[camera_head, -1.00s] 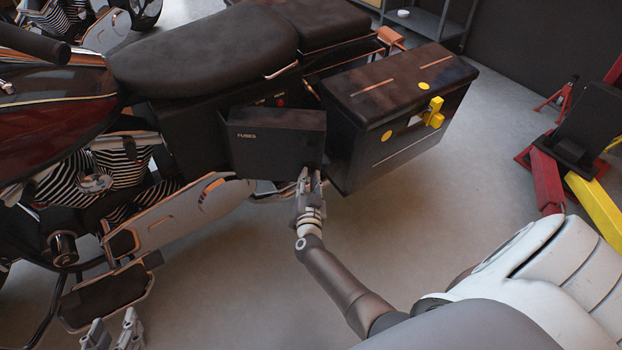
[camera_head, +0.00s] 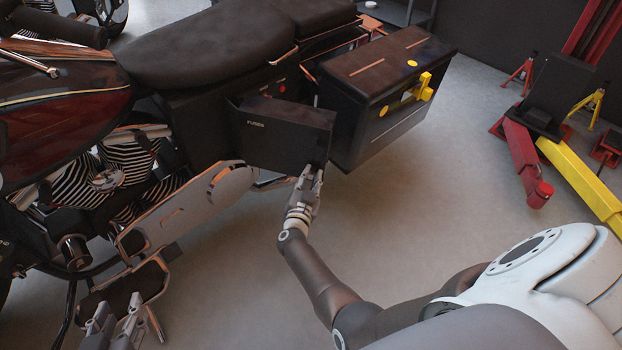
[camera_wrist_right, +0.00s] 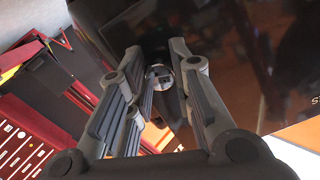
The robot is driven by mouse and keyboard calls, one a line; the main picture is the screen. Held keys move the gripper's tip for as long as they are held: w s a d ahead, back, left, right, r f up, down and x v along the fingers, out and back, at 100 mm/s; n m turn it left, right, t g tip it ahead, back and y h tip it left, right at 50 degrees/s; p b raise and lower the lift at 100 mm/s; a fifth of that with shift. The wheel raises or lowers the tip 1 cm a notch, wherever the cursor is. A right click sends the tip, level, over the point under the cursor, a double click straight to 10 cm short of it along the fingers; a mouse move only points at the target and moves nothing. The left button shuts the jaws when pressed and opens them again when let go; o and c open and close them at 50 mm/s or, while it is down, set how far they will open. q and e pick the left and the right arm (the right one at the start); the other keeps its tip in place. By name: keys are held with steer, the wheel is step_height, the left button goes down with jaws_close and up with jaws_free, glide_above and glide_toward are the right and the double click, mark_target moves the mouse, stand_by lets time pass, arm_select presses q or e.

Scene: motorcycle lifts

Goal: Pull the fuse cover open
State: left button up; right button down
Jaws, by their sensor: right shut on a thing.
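The fuse cover (camera_head: 285,138), a black box-like panel lettered FUSES, is on the motorcycle's side below the seat, and its right end stands out from the bike. It also shows as a dark glossy surface in the right wrist view (camera_wrist_right: 240,60). My right gripper (camera_head: 312,172) is at the cover's lower right corner, shut on it. In the right wrist view its fingers (camera_wrist_right: 160,85) reach toward a small round grey part; the exact contact is hard to see. My left gripper (camera_head: 116,322) is open and empty at the lower left, near the footboard.
A black side case (camera_head: 385,95) with a yellow latch sits just right of the cover. The footboard (camera_head: 130,285) and exhaust shield (camera_head: 200,205) lie below left. A red and yellow lift (camera_head: 530,165) stands at right. The floor in front is clear.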

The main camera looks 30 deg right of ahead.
steer(key=c, duration=1.3)
jaws_free()
steer(key=shift+d, duration=0.1)
